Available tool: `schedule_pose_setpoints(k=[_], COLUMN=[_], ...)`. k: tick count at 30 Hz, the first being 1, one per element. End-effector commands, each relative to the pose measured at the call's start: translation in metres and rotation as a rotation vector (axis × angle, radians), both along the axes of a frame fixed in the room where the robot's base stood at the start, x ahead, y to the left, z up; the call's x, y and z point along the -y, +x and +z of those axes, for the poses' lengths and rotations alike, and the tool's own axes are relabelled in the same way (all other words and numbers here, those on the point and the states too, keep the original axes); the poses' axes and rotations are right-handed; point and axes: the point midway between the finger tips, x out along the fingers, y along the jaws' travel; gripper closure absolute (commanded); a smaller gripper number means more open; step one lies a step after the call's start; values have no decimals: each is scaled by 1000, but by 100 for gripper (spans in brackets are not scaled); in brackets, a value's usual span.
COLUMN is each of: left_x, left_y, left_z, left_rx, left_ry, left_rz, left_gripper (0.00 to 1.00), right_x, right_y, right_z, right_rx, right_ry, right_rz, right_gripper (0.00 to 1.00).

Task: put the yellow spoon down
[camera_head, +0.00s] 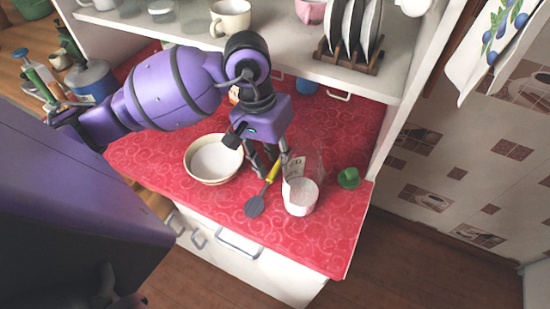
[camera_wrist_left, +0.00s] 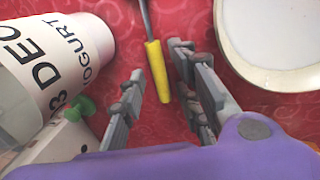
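The spoon (camera_head: 255,205) has a dark grey head and a yellow handle. It appears to lie on the red counter, its head toward the front edge. In the left wrist view its yellow handle (camera_wrist_left: 157,72) lies between the spread fingers of my left gripper (camera_head: 272,165), with gaps on both sides. My left gripper is open and points down at the handle end. In the head view the fingers partly hide that end. My right gripper is not in view.
A cream bowl (camera_head: 190,171) stands left of the spoon. A white yogurt cup (camera_head: 300,200) stands close on its right, with a carton behind and a small green object (camera_head: 349,178) beyond. A shelf (camera_head: 285,52) with cups and a plate rack overhangs the back. The front counter strip is clear.

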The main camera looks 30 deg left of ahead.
Motion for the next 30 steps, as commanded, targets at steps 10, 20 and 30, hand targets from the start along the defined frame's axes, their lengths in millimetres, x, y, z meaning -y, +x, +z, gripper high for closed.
schedule_pose_setpoints(k=[10, 20, 30], left_x=[-3, -16, -23], left_y=[1, 0, -1], left_z=[13, 80, 119], left_rx=[4, 4, -1], left_ry=[3, 3, 1], left_rz=[2, 1, 0], left_gripper=[69, 69, 69], right_x=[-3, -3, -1], right_y=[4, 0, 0], right_z=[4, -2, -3], right_rx=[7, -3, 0], right_ry=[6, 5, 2], right_rz=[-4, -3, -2], right_gripper=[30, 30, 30])
